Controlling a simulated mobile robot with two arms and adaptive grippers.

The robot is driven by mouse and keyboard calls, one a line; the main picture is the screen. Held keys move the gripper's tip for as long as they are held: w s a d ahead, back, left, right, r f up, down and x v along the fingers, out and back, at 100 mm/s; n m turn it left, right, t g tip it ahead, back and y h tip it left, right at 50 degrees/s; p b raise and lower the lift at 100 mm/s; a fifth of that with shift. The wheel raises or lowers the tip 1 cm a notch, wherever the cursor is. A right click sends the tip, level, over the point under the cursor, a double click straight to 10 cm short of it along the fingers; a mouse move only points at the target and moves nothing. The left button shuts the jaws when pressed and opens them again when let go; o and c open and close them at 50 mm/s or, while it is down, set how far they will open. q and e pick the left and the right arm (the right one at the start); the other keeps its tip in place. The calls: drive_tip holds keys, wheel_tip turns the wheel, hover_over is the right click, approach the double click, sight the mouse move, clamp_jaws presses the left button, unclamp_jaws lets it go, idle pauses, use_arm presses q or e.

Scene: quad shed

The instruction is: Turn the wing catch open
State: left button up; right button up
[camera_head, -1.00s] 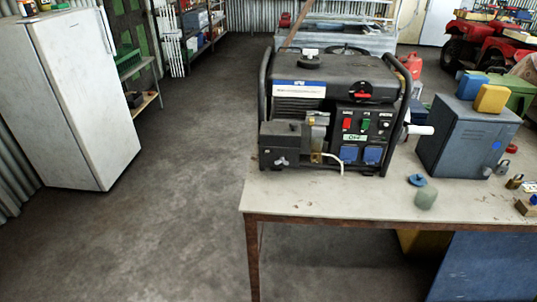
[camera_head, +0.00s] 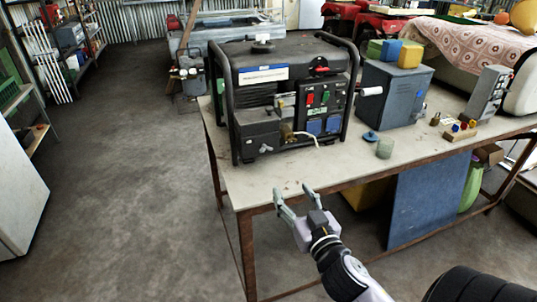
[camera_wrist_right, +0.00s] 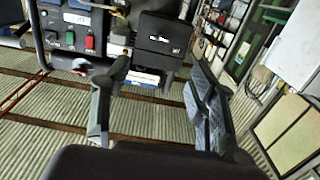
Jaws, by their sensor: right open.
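The generator (camera_head: 290,85) stands on the workbench. A dark box (camera_head: 257,132) sits low at the left of its front, with the small pale wing catch (camera_head: 265,148) on its face. The box also shows near the top of the right wrist view (camera_wrist_right: 165,28), where a small pale mark on its face looks like the wing catch (camera_wrist_right: 159,39). My right gripper (camera_head: 292,192) is open and empty, in front of the bench edge, below and apart from the catch. In the wrist view its fingers (camera_wrist_right: 158,75) stand wide apart. My left gripper is not in view.
The bench top (camera_head: 260,185) is bare in front of the generator. A blue lid (camera_head: 371,137) and a greenish jar (camera_head: 385,148) lie right of it, beside a grey-blue cabinet (camera_head: 396,92). A hose curves near the box. Open floor lies left.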

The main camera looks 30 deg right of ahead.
sight(265, 148)
drive_tip(key=p+x, duration=0.2)
drive_tip(key=x, duration=1.5)
drive_tip(key=shift+w+a+r+p, duration=0.2)
drive_tip(key=shift+r+p, duration=0.2)
drive_tip(key=shift+r, duration=0.2)
drive_tip(key=shift+c, duration=0.3)
drive_tip(key=shift+s+d, duration=0.1)
drive_tip(key=c, duration=0.9)
drive_tip(key=shift+f, duration=0.1)
clamp_jaws()
